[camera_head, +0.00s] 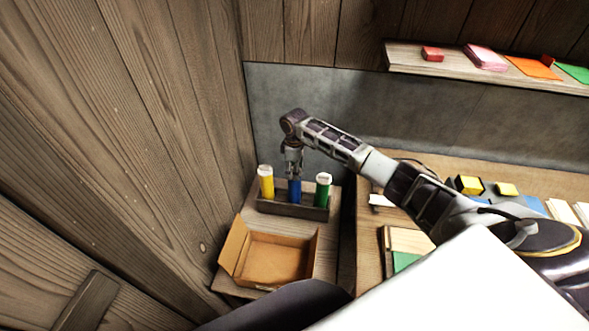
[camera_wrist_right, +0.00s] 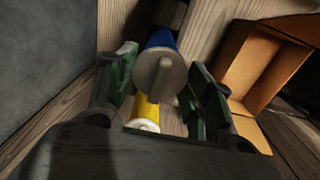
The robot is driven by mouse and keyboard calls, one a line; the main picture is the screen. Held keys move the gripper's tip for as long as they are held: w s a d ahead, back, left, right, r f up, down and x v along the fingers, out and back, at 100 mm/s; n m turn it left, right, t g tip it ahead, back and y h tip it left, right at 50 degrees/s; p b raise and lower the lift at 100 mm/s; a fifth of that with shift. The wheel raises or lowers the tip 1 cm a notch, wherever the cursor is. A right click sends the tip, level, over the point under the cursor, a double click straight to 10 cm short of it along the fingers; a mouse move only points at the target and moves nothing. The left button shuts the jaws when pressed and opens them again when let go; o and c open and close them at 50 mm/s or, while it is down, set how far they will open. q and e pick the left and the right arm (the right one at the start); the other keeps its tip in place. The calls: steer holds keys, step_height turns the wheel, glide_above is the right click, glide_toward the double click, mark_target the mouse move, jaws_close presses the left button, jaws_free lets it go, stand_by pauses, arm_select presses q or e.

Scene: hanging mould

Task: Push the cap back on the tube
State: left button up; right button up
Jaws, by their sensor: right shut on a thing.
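A rack (camera_head: 290,209) holds a yellow tube (camera_head: 266,187) with a white cap, a blue tube (camera_head: 294,190) in the middle and a green tube (camera_head: 322,193) with a white cap. My right gripper (camera_head: 293,174) points down over the blue tube and hides its top. In the right wrist view, a round grey cap (camera_wrist_right: 160,75) with a raised ridge is between the fingers of my right gripper (camera_wrist_right: 162,72), at the end of the blue tube (camera_wrist_right: 161,38). I cannot tell whether a gap is left under it. The yellow tube (camera_wrist_right: 147,108) shows below it. My left gripper is not in view.
An open cardboard box (camera_head: 275,260) stands in front of the rack on the same small table. A wooden wall is close on the left. A bench (camera_head: 455,168) with blocks and sheets is at right, and a shelf (camera_head: 400,58) hangs above it.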

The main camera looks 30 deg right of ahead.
steer(key=shift+p, duration=0.45)
stand_by(0.6)
steer(key=shift+f+p, duration=0.15)
steer(key=shift+p, duration=0.2)
stand_by(1.3)
steer(key=shift+p, duration=0.4)
stand_by(0.6)
stand_by(0.4)
steer(key=o, duration=0.8)
steer(key=shift+o, duration=0.2)
steer(key=o, duration=0.5)
